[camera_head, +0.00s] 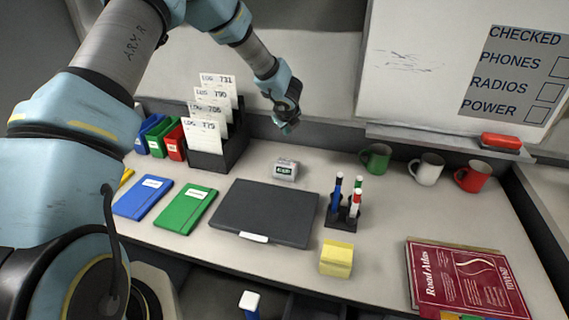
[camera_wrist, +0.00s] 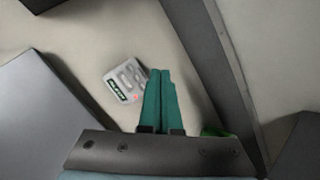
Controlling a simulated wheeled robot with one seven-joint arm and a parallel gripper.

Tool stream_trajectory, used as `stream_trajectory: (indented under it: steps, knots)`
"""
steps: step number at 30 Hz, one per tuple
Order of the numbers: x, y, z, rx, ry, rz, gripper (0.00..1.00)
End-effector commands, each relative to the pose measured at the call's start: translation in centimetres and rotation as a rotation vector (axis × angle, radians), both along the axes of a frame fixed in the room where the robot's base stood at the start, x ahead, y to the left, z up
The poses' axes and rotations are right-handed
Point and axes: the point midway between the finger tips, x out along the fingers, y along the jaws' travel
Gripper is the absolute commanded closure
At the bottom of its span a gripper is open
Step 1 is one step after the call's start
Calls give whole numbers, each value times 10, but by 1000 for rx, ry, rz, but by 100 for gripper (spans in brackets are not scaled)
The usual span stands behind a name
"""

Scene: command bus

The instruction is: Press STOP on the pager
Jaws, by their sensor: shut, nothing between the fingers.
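The pager (camera_head: 285,169) is a small grey box with a lit green display, lying on the desk behind the dark closed case. In the wrist view the pager (camera_wrist: 124,80) shows its buttons and a small red spot near its lower right corner, just left of my fingertips. The button labels are too small to read. My gripper (camera_head: 288,126) is above the desk, up and behind the pager near the back wall.
A dark case (camera_head: 265,212) lies in front of the pager. A black file rack (camera_head: 232,150) with log cards stands to its left. A pen holder (camera_head: 343,217) and a green mug (camera_head: 376,158) stand to its right. The desk around the pager is clear.

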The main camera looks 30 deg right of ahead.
Motion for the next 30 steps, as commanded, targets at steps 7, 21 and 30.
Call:
stream_trajectory:
  steps: [7, 21, 30]
  knots:
    - [-3, 4, -30, 0, 3, 2, 100]
    - [-10, 10, -82, -1, 0, 1, 100]
    - [-11, 11, -85, 0, 1, 1, 100]
